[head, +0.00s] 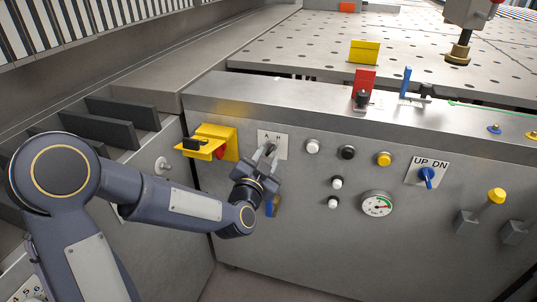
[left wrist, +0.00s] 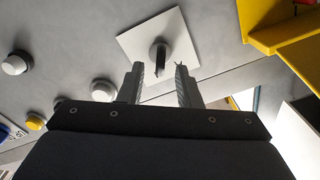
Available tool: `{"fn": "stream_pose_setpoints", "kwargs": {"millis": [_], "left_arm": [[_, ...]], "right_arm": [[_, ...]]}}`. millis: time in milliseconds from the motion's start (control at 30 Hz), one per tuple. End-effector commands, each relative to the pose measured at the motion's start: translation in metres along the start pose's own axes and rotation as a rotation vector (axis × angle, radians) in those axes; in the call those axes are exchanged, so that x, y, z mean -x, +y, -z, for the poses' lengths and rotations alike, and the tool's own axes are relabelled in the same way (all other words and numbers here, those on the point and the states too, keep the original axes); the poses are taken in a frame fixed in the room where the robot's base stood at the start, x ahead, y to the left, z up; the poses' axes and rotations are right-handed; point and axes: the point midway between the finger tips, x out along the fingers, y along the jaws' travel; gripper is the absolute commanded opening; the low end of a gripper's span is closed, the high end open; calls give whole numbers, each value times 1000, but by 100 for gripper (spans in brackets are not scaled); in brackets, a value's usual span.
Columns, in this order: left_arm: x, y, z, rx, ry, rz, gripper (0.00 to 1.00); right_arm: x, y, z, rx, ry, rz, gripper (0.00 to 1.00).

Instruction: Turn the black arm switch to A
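The black arm switch sits on a white square plate (head: 280,139) marked A and H on the grey front panel. In the left wrist view the black switch knob (left wrist: 159,52) stands out from the middle of its plate (left wrist: 136,40). My left gripper (head: 266,154) is at the switch in the head view and partly covers it. In the left wrist view its two fingers (left wrist: 159,70) are apart, one on each side of the knob's lever. I cannot tell whether they touch it. Which letter the switch points to is unclear. My right gripper is not in view.
A yellow bracket (head: 228,135) with a red button juts out left of the plate. A blue part (head: 271,207) shows below my gripper.

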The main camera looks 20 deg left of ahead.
Motion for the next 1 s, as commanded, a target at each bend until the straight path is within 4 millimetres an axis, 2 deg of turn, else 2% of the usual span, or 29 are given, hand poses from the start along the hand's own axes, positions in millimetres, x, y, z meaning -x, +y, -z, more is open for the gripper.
{"fn": "stream_pose_setpoints", "kwargs": {"millis": [100, 200, 500, 767, 1000], "left_arm": [[-16, 0, 0, 1, 0, 0, 31], [-23, 0, 0, 1, 0, 0, 31], [-26, 0, 0, 0, 0, -1, 31], [-26, 0, 0, 0, 0, -1, 0], [-25, 0, 0, 6, 0, -1, 0]], "right_arm": [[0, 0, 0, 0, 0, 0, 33], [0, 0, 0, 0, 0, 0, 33], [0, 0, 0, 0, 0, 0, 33], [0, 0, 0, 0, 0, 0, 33], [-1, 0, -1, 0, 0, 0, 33]]}}
